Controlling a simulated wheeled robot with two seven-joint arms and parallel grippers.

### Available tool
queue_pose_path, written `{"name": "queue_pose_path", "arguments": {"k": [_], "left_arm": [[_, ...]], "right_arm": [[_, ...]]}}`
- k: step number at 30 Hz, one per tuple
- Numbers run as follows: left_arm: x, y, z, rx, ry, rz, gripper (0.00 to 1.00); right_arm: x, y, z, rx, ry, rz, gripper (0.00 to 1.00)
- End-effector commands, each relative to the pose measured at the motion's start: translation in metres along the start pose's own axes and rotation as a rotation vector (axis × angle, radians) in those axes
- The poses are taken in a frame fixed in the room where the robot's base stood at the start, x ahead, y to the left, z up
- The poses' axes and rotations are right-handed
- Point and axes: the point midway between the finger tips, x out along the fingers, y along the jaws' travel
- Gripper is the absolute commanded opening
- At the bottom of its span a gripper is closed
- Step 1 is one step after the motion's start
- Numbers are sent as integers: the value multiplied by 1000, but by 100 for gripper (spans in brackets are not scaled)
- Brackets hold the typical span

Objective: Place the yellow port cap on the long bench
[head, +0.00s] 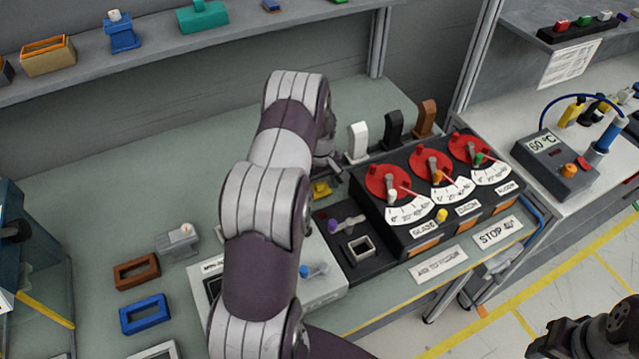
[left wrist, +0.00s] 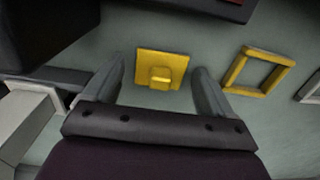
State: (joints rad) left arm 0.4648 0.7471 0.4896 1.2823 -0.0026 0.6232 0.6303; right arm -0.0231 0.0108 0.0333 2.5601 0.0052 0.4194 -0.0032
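The yellow port cap (left wrist: 162,70), a square plate with a small raised tab, lies on the grey-green long bench (head: 90,180). In the head view the cap (head: 321,189) shows just right of my left arm, left of the dial panel. My left gripper (head: 328,160) is partly hidden by its own arm there. In the left wrist view its two fingers stand apart, with the cap seen between them and a gap on each side. My right gripper (head: 590,335) is at the bottom right corner, cut off by the frame, its fingers unclear.
A yellow square frame (left wrist: 254,72) lies beside the cap in the left wrist view. The black panel with red dials (head: 430,190) stands to the right. White, black and brown upright pieces (head: 393,130) stand behind it. Brown (head: 136,272) and blue (head: 145,314) frames lie at left.

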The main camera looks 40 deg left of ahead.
Motion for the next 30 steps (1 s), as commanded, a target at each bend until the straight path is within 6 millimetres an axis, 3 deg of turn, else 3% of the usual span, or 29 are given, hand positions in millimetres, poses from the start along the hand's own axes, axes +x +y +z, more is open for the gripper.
{"name": "queue_pose_path", "arguments": {"k": [10, 21, 25, 28, 30], "left_arm": [[-11, 1, -1, 0, 3, 2, 84], [-102, 0, 0, 0, 3, 2, 84], [-119, 1, 1, 5, 2, 1, 84], [-131, 8, 28, 110, 8, 7, 84], [-140, 14, 71, 281, 23, 18, 84]], "right_arm": [[1, 0, 0, 0, 0, 0, 48], [22, 0, 3, 0, 0, 0, 48], [23, 0, 3, 0, 0, 0, 48], [23, 0, 3, 0, 0, 0, 48], [23, 0, 3, 0, 0, 0, 48]]}}
